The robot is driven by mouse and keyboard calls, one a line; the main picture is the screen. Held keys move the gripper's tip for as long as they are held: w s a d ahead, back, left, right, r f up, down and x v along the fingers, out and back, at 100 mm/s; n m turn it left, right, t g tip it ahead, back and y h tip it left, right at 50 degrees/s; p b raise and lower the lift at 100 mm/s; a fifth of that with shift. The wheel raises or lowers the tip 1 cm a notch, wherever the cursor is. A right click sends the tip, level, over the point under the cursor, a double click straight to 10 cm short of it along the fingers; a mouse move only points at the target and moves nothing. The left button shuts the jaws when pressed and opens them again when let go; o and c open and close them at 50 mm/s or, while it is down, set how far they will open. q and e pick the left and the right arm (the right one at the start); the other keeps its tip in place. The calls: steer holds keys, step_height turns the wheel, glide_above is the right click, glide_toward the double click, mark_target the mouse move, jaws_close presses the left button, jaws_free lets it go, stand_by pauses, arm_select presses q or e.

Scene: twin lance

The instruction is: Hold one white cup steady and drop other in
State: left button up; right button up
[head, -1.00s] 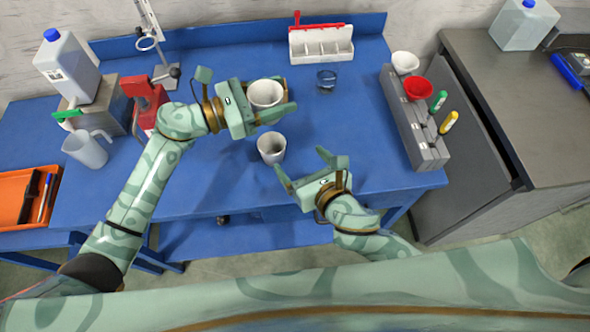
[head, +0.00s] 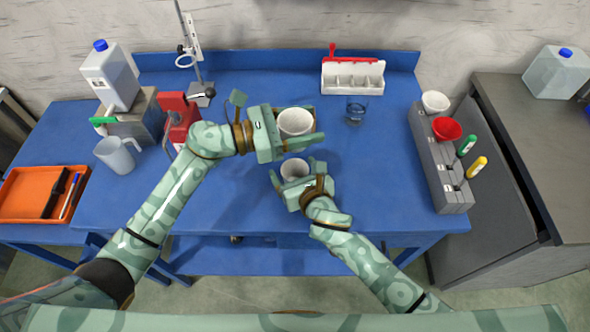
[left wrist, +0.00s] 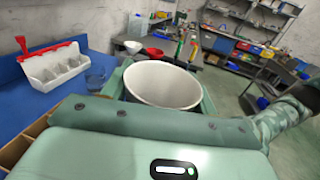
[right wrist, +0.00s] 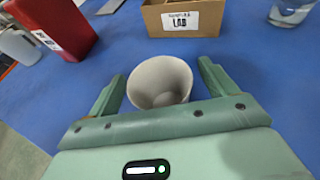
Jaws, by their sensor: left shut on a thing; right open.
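My left gripper (head: 298,127) is shut on a white cup (head: 294,121), which is held upright with its open mouth up. This cup (left wrist: 163,82) fills the middle of the left wrist view and looks empty inside. A second white cup (head: 294,168) stands upright on the blue table, nearer to me. My right gripper (head: 296,171) is open, with a finger on either side of the second cup. In the right wrist view this cup (right wrist: 160,82) sits between the spread fingers, with gaps visible at both sides.
A cardboard box (right wrist: 184,19) labelled LAB stands beyond the second cup. A glass beaker (head: 357,109) and a white rack (head: 353,77) are at the back. A red block (head: 181,117), a jug (head: 117,155) and an orange tray (head: 42,194) lie left. A grey holder (head: 440,165) is right.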

steer(key=c, duration=1)
arm_select(q)
glide_above(301, 162)
steer(key=s, duration=0.2)
steer(key=shift+f, duration=4.55)
arm_select(e)
steer(key=shift+c, duration=0.2)
arm_select(q)
steer(key=shift+s+f, duration=0.1)
steer(key=shift+f, duration=1.3)
arm_select(e)
steer(key=shift+a+r, duration=0.15)
arm_select(q)
steer(key=o, duration=0.8)
steer(key=shift+o, duration=1.1)
steer(key=shift+s+f, duration=0.1)
steer(key=shift+f, duration=0.05)
arm_select(e)
steer(key=shift+w+r, duration=0.1)
steer(key=shift+r, duration=0.1)
steer(key=shift+c, duration=0.2)
steer(key=shift+w, duration=0.1)
arm_select(q)
steer(key=r+v, duration=0.1)
steer(key=v, duration=0.6)
steer(key=shift+a, duration=0.35)
arm_select(e)
steer(key=shift+d+f, duration=0.1)
steer(key=shift+d, duration=0.1)
